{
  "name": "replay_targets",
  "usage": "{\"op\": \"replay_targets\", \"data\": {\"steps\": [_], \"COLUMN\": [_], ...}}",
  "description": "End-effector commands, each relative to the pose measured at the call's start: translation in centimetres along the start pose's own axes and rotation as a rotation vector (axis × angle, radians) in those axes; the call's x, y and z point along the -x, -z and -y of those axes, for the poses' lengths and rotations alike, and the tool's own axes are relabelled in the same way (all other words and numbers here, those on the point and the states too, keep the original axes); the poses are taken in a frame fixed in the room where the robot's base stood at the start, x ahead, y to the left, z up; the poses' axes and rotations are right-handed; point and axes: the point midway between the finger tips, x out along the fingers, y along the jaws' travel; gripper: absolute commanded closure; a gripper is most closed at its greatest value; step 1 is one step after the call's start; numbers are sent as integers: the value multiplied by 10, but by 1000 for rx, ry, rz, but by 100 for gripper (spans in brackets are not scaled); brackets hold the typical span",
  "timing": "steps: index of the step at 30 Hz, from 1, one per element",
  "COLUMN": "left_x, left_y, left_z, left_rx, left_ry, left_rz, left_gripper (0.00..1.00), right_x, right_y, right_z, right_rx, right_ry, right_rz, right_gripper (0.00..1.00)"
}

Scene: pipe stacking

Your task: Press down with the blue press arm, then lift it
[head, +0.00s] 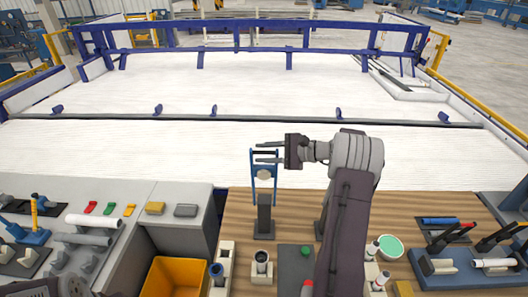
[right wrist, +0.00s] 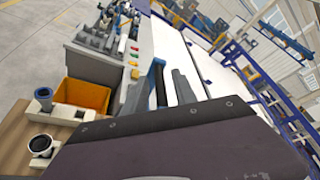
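The blue press arm (head: 252,180) stands upright above a dark press stand (head: 264,217) on the wooden table, with a dark crossbar near its top. My right gripper (head: 268,152) reaches in from the right at the top of the press arm. Its fingers are apart, one above and one below the crossbar, with a gap visible. In the right wrist view a blue upright of the press arm (right wrist: 158,78) shows near the fingers, partly hidden by my gripper body.
A yellow bin (head: 172,278) stands left of the table. White fittings (head: 222,262) and a dark plate with a green button (head: 306,250) lie before the press. Blue racks with pipes (head: 462,262) are at the right. A large white bed (head: 200,150) lies behind.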

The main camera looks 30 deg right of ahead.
Motion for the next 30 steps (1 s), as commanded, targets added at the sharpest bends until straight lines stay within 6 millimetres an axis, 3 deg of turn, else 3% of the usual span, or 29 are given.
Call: {"op": "replay_targets", "data": {"steps": [1, 3, 30], "left_x": [0, 0, 0], "left_y": [0, 0, 0], "left_z": [0, 0, 0], "left_rx": [0, 0, 0], "left_ry": [0, 0, 0], "left_rz": [0, 0, 0], "left_gripper": [64, 64, 64], "right_x": [0, 0, 1], "right_y": [0, 0, 1], "right_z": [0, 0, 0], "right_rx": [0, 0, 0], "right_ry": [0, 0, -1], "right_rz": [0, 0, -3], "right_gripper": [80, 99, 100]}}
